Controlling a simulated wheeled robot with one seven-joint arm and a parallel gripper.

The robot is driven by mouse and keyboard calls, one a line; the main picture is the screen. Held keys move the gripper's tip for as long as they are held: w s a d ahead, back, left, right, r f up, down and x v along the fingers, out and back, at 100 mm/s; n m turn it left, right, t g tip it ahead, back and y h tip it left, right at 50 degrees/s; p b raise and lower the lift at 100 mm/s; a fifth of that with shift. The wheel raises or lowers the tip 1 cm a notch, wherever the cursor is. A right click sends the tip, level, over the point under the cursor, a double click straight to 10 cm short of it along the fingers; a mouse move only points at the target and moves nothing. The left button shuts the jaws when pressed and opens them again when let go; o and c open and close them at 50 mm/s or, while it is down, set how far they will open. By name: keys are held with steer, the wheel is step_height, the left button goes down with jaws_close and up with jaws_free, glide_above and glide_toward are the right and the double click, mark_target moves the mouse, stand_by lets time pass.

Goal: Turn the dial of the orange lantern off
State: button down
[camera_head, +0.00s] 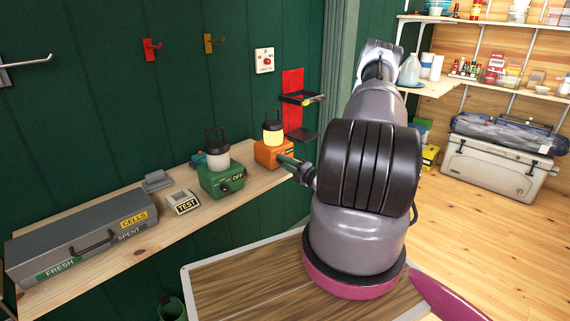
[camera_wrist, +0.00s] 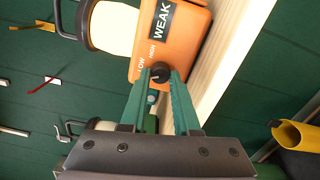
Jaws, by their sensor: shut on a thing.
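The orange lantern (camera_head: 266,153) stands on the wooden wall shelf, its globe glowing pale yellow under a black handle. In the wrist view, the orange lantern (camera_wrist: 190,32) appears sideways with a black "WEAK" label and small dial markings, partly covered. Its small black dial (camera_wrist: 160,70) sits between the green fingertips of my gripper (camera_wrist: 161,76), which is shut on it. In the head view, my gripper (camera_head: 285,160) reaches the lantern's front right side from the right; the dial cannot be made out there.
A green lantern (camera_head: 222,182) marked "OFF" stands to the left of the orange one. A "TEST" box (camera_head: 182,201) and a long grey case (camera_head: 80,236) share the shelf (camera_head: 160,232). A red bracket (camera_head: 292,84) with black ledges is on the wall behind.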

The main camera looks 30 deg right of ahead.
steer(key=n, duration=0.6)
steer(key=shift+f+n, duration=0.15)
steer(key=shift+n, duration=0.25)
stand_by(0.4)
steer(key=c, duration=0.6)
jaws_free()
steer(key=shift+c, duration=0.2)
steer(key=v, duration=1)
steer(key=shift+s+d, duration=0.15)
steer(key=shift+s, duration=0.25)
